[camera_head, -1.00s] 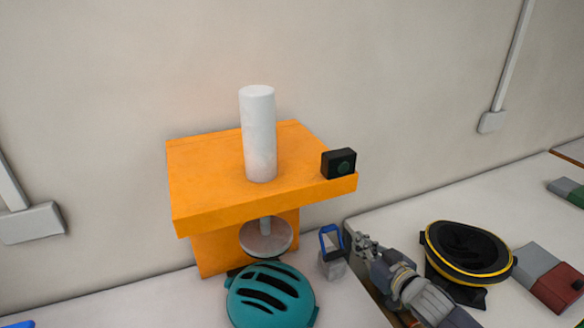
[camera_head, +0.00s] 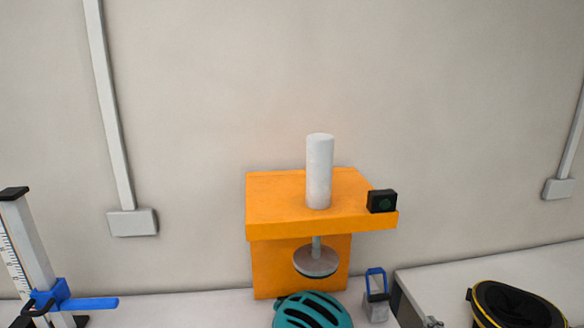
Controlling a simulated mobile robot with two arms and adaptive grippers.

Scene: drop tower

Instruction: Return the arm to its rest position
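The orange drop tower (camera_head: 275,225) stands against the wall with a white cylinder (camera_head: 319,172) upright on top. A black box with a green round button (camera_head: 382,201) is on its right front edge. A grey disc (camera_head: 316,262) hangs under the top on a short rod. A teal helmet (camera_head: 312,312) lies below the disc, partly cut off by the bottom edge. Only the tip of my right gripper (camera_head: 433,322) shows at the bottom edge, right of the helmet; its finger opening cannot be made out. My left gripper is out of view.
A small grey block with a blue loop handle (camera_head: 376,302) stands right of the helmet. A black helmet with a yellow rim (camera_head: 515,308) is at the lower right. A height gauge with a blue slider (camera_head: 50,296) stands at the left. The table between gauge and tower looks clear.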

